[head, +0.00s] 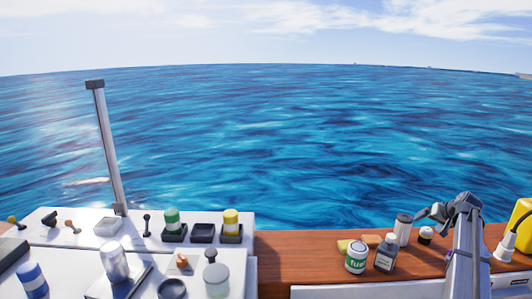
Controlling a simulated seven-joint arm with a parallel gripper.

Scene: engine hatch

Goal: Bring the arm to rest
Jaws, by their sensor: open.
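My arm stands at the right of the head view, its pale grey link rising from the bottom edge to a dark grey bent joint. My gripper (427,213) is at the upper end, pointing left above the wooden deck. It is open, with nothing seen between its fingers. It is small here, and its finger details are hard to make out. It is close above a dark-capped small jar (425,236) and beside a grey-white cylinder (402,230); I cannot tell whether it touches either.
The white hatch (139,241) at left carries levers, canisters and a tall post (106,145). Open air lies above.

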